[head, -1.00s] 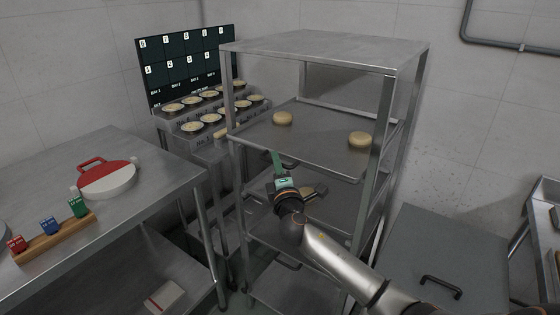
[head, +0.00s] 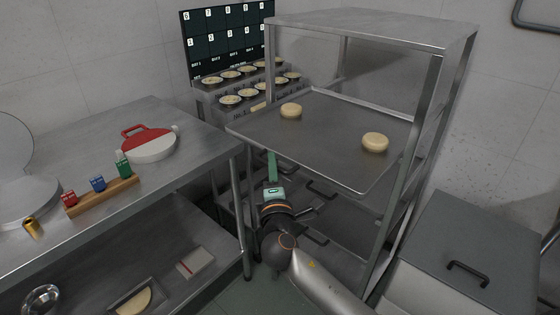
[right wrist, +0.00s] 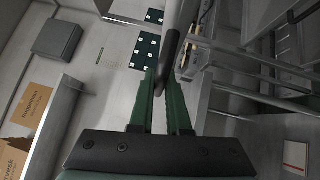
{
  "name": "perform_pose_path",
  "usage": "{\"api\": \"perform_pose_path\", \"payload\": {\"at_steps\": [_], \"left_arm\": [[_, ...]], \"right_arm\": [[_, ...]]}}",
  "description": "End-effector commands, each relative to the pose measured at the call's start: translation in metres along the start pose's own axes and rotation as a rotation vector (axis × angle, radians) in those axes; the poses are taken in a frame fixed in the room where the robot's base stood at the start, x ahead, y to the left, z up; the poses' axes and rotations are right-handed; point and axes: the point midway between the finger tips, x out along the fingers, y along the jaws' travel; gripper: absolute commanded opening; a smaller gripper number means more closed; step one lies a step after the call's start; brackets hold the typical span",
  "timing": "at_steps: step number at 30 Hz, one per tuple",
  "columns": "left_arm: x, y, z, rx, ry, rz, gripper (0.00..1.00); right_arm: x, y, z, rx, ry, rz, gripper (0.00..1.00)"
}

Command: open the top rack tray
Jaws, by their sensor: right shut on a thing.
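The top rack tray (head: 325,145) is a flat grey metal sheet with a low rim, and it sticks partly out of the front of the metal rack (head: 380,22). Two pale round dough pieces lie on it, one at the left (head: 291,110) and one at the right (head: 375,142). My right gripper (head: 271,160) is at the tray's front edge, with its fingertips just under the rim. In the right wrist view its green fingers (right wrist: 165,95) are shut on a dark bar handle (right wrist: 168,50). The tray's handle is hidden in the head view. My left gripper is out of view.
A steel table (head: 190,125) stands close on the left, with a red and white round item (head: 148,147) and a wooden block holder (head: 105,197). Lower trays with dark handles (head: 322,190) sit below. A grey box-like unit (head: 470,235) stands at the right.

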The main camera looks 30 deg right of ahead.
Motion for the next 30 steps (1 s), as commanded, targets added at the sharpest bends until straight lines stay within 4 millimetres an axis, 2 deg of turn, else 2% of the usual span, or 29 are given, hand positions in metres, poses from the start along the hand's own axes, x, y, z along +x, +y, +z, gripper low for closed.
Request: {"api": "perform_pose_path", "payload": {"at_steps": [11,12,19,30], "left_arm": [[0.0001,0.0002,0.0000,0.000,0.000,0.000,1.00],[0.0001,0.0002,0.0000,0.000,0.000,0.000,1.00],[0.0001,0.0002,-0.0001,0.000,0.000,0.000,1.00],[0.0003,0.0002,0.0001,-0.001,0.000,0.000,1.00]], "right_arm": [[-0.0013,-0.0003,-0.0012,-0.001,0.000,-0.001,0.00],[-0.0013,-0.0003,-0.0012,-0.001,0.000,-0.001,0.18],[-0.0011,-0.0002,-0.0011,-0.001,0.000,-0.001,0.44],[-0.0002,-0.0005,-0.0006,-0.001,0.001,0.000,0.45]]}}
